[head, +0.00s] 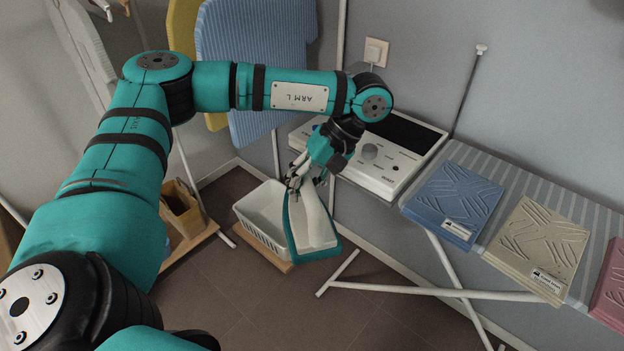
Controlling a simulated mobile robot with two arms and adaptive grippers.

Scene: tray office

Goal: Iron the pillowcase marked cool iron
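Folded blue (455,199), beige (535,244) and pink (613,285) pillowcases with raised creases lie in a row on the striped ironing board (488,160) at the right. Each of the blue and beige ones bears a small white label, too small to read. My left gripper (304,178) is shut on a white and teal iron (315,222), which hangs below it, in the air left of the board and over the floor. The iron station (384,170), white with a dial and a dark pad, stands behind the gripper. My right gripper is out of view.
A white basket (262,236) on a wooden base stands on the floor behind the iron. The board's white legs (400,291) spread over the floor. Blue striped (257,60) and yellow (184,28) cloths hang by the wall. A socket (376,51) is on the wall.

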